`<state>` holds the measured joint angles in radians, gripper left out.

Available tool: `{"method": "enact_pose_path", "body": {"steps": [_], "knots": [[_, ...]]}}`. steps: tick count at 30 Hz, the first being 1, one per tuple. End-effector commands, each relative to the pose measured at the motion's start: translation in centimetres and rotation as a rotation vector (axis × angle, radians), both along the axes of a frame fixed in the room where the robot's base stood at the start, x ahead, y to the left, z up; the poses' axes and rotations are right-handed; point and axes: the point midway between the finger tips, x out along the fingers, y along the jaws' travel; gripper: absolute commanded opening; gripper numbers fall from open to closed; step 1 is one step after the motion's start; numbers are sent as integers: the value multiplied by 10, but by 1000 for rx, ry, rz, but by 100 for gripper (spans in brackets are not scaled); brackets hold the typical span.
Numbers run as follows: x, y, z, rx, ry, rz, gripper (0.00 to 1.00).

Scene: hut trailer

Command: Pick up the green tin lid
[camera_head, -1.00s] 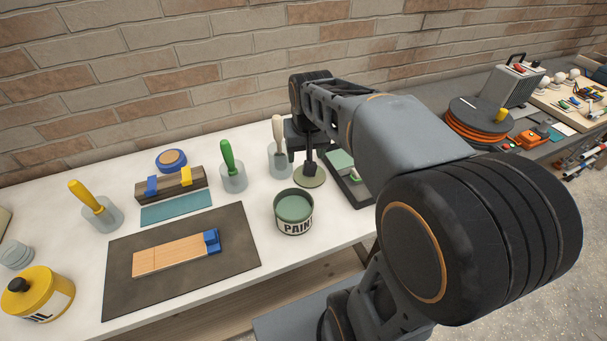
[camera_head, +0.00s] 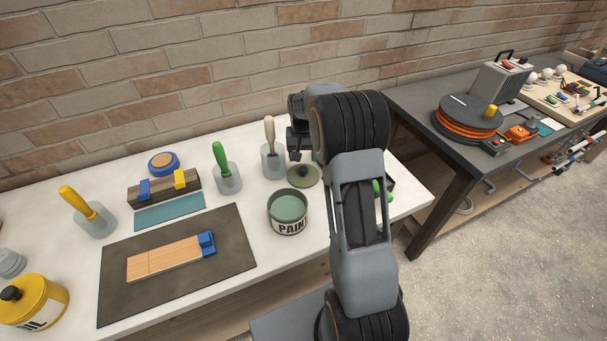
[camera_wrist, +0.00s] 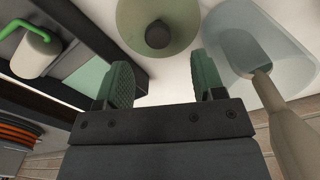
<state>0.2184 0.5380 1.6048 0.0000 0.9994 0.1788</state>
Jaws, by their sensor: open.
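The green tin lid (camera_head: 304,176), a round olive-green disc with a dark knob, lies flat on the white table behind and right of the paint tin (camera_head: 288,212). In the wrist view the lid (camera_wrist: 135,18) shows at the top, beyond the fingertips, with its knob towards me. My gripper (camera_wrist: 164,78) is open, with nothing between its two green-padded fingers. In the head view my gripper (camera_head: 299,150) is at the lid's far side, partly hidden by my arm. The fingers look apart from the lid.
A clear cup with a pale-handled brush (camera_head: 272,160) stands close left of the lid; it also shows at the right of the wrist view (camera_wrist: 250,60). A dark-edged tray (camera_wrist: 75,50) lies on the other side, with a green-handled roller (camera_wrist: 36,52). A brick wall rises behind.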

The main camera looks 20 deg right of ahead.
Motion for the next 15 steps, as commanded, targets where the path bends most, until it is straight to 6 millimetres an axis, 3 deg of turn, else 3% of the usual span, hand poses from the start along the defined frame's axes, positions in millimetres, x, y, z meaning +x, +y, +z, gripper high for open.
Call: {"method": "enact_pose_path", "body": {"steps": [10,15], "knots": [[-2,0,-23,1,2,0,63],[-4,-1,-47,1,5,0,63]]}}
